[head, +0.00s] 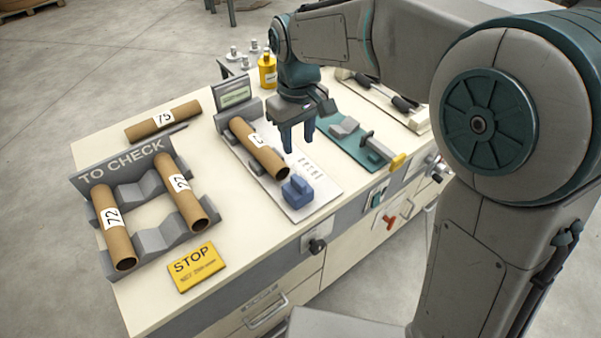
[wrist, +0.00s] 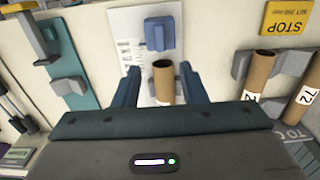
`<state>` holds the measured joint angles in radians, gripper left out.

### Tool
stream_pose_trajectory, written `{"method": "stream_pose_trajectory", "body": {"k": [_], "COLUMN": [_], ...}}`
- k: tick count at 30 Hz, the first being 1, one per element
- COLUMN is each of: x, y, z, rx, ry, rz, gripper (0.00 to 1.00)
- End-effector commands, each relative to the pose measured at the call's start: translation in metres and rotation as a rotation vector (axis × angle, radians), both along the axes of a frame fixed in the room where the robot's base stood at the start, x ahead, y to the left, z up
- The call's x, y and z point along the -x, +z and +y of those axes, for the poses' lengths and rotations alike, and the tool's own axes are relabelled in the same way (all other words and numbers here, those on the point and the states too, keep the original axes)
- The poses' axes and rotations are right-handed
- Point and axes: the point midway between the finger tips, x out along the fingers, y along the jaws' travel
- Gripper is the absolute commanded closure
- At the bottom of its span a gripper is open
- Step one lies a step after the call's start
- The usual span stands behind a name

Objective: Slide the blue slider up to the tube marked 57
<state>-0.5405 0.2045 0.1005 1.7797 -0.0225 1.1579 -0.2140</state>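The blue slider (head: 297,192) sits on a white measuring plate (head: 325,195), just off the near end of a cardboard tube (head: 265,155). The tube lies on the plate's grey rest, and its number label is partly covered, so I cannot read it. In the wrist view the slider (wrist: 160,33) stands beyond the tube's open end (wrist: 163,70), with a small gap between them. My gripper (head: 297,140) is above the plate, close to the tube. Its two fingers (wrist: 160,75) are apart, with the tube end seen between them, and it holds nothing.
A grey TO CHECK rack (head: 120,168) holds tubes 72 (head: 112,225) and 27 (head: 182,190). Tube 75 (head: 163,120) lies behind it. A yellow STOP sign (head: 196,267) is at the front. A green fixture (head: 350,142) with grey blocks stands right of the plate. A yellow bottle (head: 267,72) is behind.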

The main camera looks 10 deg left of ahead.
Motion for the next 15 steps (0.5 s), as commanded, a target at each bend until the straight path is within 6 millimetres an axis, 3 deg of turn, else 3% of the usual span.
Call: {"method": "stream_pose_trajectory", "body": {"k": [5,15], "x": [0.001,0.001], "y": [-0.021,-0.093], "z": [0.001,0.001], "rx": [0.003,0.004], "ry": [0.005,0.003], "rz": [0.005,0.005], "gripper": [0.62,0.62]}}
